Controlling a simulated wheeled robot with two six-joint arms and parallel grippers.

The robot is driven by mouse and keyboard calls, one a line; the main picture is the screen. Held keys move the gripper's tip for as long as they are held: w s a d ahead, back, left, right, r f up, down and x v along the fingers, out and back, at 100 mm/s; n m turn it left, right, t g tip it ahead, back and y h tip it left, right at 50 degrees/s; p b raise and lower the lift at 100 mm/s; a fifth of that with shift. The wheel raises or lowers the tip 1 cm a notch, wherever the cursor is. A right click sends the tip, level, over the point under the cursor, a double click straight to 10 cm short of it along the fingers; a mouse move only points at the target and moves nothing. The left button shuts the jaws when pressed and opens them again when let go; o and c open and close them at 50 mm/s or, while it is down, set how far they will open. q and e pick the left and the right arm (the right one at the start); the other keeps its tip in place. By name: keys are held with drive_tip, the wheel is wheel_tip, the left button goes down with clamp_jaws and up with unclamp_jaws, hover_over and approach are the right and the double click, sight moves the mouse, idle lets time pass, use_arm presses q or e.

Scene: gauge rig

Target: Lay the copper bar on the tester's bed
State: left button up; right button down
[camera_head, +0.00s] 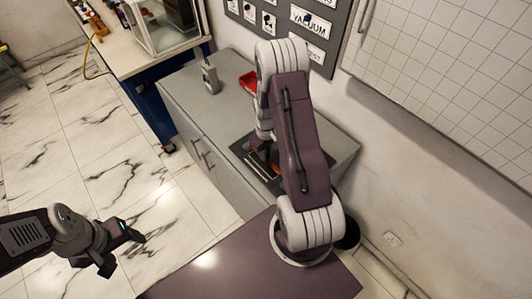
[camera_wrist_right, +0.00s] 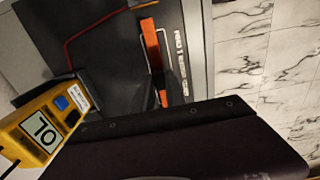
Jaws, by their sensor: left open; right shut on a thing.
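My right gripper (camera_head: 265,152) is low over the dark tester bed (camera_head: 242,150) on the grey cabinet, shut on the orange copper bar (camera_head: 262,171); my own arm hides part of it. In the right wrist view the copper bar (camera_wrist_right: 152,46) shows as a long orange strip over the dark bed (camera_wrist_right: 105,50), beside white lettering and thin pale rods. Whether it touches the bed is unclear. A yellow meter (camera_wrist_right: 40,132) with a display lies at the lower left there. My left gripper (camera_head: 122,240) is open and empty, over the floor at the left.
A red bin (camera_head: 249,80) and a grey device (camera_head: 210,76) stand at the back of the cabinet top (camera_head: 190,90). A sign board (camera_head: 290,30) hangs on the wall behind. A workbench with a glass case (camera_head: 165,25) is at the upper left. A purple surface (camera_head: 220,270) is in front.

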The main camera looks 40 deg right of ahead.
drive_tip(key=shift+f, duration=0.15)
drive_tip(key=shift+f+b, duration=1.6)
drive_tip(key=shift+f, duration=0.4)
drive_tip(key=c, duration=1.3)
unclamp_jaws()
drive_tip(key=o, duration=0.5)
drive_tip(key=shift+r, duration=0.1)
